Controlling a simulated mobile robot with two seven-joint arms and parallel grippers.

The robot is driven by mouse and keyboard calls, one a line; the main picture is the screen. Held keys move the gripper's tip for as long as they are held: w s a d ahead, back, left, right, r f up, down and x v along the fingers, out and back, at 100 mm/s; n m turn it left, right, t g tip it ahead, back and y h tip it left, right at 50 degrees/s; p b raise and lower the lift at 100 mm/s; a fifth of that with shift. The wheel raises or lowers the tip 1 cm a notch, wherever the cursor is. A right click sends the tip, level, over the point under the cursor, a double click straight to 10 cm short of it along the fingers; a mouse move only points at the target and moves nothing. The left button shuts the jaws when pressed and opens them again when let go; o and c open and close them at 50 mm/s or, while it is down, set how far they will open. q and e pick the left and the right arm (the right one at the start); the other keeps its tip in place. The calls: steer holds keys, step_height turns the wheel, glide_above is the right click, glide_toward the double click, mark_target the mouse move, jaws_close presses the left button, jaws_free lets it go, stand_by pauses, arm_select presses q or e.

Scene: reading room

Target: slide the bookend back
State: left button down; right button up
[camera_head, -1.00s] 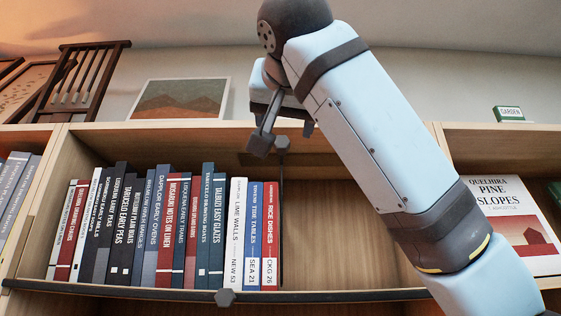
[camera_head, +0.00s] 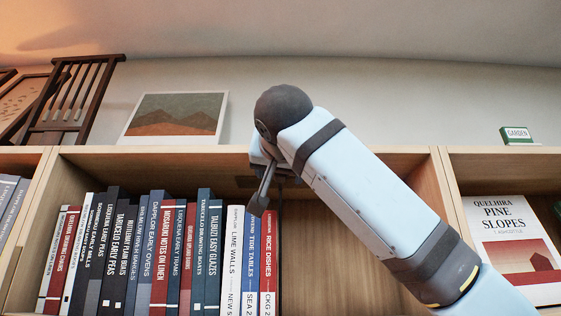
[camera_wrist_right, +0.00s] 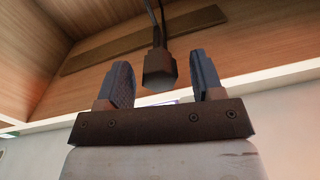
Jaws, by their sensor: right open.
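The bookend (camera_head: 281,255) shows in the head view as a thin dark upright edge just right of the red RICE DISHES book (camera_head: 269,262), at the right end of the book row. Its upper part is hidden behind my right gripper (camera_head: 272,190). In the wrist view, a dark block-shaped knob (camera_wrist_right: 159,70) on thin dark rods, seemingly the bookend's, stands between the two open fingers of my right gripper (camera_wrist_right: 162,82). Gaps show on both sides of it. My left gripper is out of view.
Several books (camera_head: 130,255) stand upright left of the bookend. Right of it the compartment is empty up to the divider (camera_head: 445,200), partly behind my right arm. A facing book (camera_head: 510,245) is beyond. A picture (camera_head: 175,118) and small green box (camera_head: 516,135) stand on top.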

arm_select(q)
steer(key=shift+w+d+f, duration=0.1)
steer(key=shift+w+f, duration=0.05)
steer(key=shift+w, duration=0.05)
arm_select(e)
steer(key=shift+w, duration=0.4)
